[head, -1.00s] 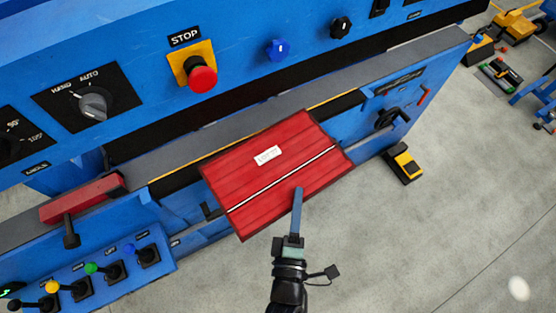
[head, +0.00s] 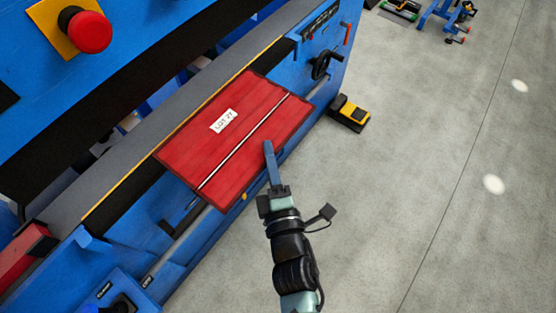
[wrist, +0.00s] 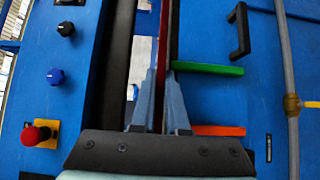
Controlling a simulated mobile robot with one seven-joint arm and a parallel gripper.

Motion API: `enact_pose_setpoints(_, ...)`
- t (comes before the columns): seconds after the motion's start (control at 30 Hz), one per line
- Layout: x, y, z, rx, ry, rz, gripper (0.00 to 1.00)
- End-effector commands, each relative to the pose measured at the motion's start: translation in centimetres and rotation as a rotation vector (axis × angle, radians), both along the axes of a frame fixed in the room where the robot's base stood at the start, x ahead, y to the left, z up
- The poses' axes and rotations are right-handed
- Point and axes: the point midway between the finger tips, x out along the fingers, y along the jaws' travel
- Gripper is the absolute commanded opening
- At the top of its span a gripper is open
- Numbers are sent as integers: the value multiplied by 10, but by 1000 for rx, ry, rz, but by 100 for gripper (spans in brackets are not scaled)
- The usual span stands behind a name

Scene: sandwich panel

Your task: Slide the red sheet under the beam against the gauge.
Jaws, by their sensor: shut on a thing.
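The red sheet (head: 233,139) has a white label and a pale line across it. It lies flat across the front edge of the blue machine, its far edge near the yellow line on the grey bed. My gripper (head: 269,150) is shut on the sheet's near edge. In the wrist view the sheet (wrist: 163,50) shows edge-on as a thin red strip between my fingers (wrist: 161,100). The blue beam (head: 150,25) stands above and behind the bed, with a dark gap below it. I cannot make out the gauge.
A red stop button (head: 89,32) sits on the beam's front.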

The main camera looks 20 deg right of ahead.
Motion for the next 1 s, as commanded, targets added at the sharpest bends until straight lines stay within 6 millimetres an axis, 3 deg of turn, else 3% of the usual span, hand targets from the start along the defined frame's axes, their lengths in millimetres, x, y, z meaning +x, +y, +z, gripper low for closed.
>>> enact_pose_setpoints(0.07, 8, 5, -9, 0, -7, 1, 0)
enact_pose_setpoints(1.0, 100, 72, -7, -1, -9, 3, 0)
